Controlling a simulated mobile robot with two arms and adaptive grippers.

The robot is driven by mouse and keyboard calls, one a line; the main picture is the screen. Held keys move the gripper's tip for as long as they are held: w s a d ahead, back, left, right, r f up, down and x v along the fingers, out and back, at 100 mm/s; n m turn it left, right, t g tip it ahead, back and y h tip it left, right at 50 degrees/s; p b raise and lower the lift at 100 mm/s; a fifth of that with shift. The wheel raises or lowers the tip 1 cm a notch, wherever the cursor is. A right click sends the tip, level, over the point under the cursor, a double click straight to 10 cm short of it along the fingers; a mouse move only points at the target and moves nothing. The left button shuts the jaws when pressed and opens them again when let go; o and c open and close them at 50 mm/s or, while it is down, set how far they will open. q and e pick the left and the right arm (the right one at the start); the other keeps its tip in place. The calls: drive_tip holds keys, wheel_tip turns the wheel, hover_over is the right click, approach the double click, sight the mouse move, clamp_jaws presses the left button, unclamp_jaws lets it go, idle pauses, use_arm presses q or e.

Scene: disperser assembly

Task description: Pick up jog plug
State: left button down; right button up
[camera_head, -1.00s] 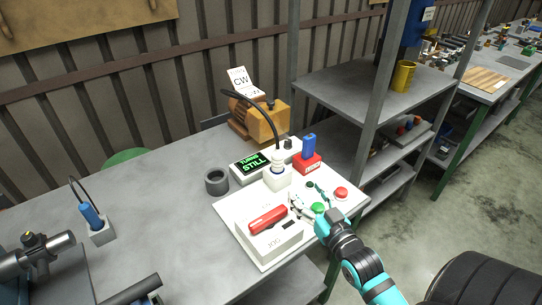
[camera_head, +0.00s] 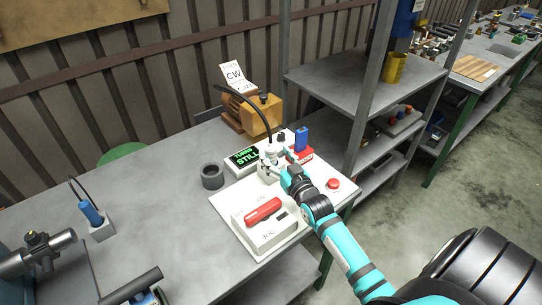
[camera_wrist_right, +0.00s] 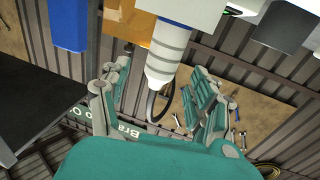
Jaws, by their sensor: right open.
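A white ringed plug with a curved black cable, which I take for the jog plug (camera_head: 270,148), stands upright in a white socket block on the panel board. In the right wrist view the plug (camera_wrist_right: 167,55) shows large between the two teal fingers, with its cable hanging off its end. My right gripper (camera_head: 272,168) is at the plug and the socket in the head view. In the right wrist view my right gripper (camera_wrist_right: 160,80) is open, its fingers spread either side of the plug. I cannot tell whether a finger touches it. My left gripper is not in view.
A box with a red handle (camera_head: 263,210) sits at the board's front. A red button (camera_head: 333,184) and a blue switch on a red base (camera_head: 302,139) are close by. A green-text display (camera_head: 242,158), dark ring (camera_head: 212,176) and orange motor (camera_head: 262,112) stand around.

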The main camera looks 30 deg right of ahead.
sight(274, 153)
drive_tip(key=w, duration=0.4)
drive_tip(key=shift+d+p, duration=0.25)
drive_tip(key=shift+p, duration=0.05)
drive_tip(key=shift+s, duration=0.1)
drive_tip(key=c, duration=1.3)
drive_tip(key=shift+f, duration=0.1)
clamp_jaws()
